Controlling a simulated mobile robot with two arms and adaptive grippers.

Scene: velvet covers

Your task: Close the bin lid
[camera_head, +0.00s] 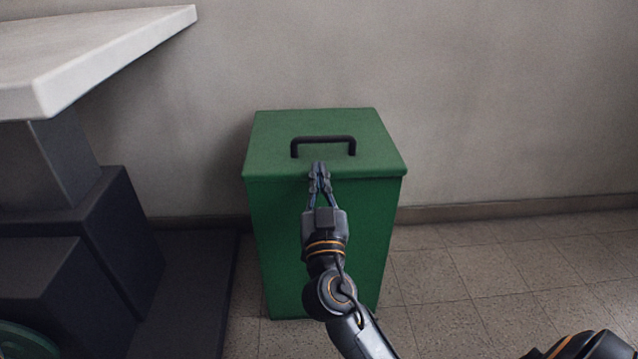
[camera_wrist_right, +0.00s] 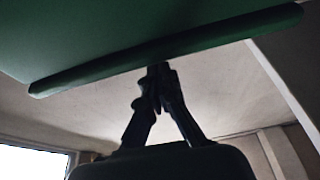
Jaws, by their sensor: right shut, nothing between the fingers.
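The green bin (camera_head: 275,245) stands on the floor against the wall. Its green lid (camera_head: 285,125) lies over the top and looks flat; I cannot tell whether a small gap is left under its front edge. A black handle (camera_head: 323,139) sits on the lid. My right gripper (camera_head: 319,166) is shut and empty, its fingertips at the middle of the lid's front edge, just short of the handle. In the right wrist view, the fingertips (camera_wrist_right: 160,68) are close to the green rim (camera_wrist_right: 200,43); contact is unclear. My left gripper is out of view.
A pale tabletop (camera_head: 110,50) juts in at the upper left, above dark blocks (camera_head: 100,230). A round green object (camera_head: 25,342) shows at the lower left corner. The tiled floor (camera_head: 470,270) right of the bin is clear.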

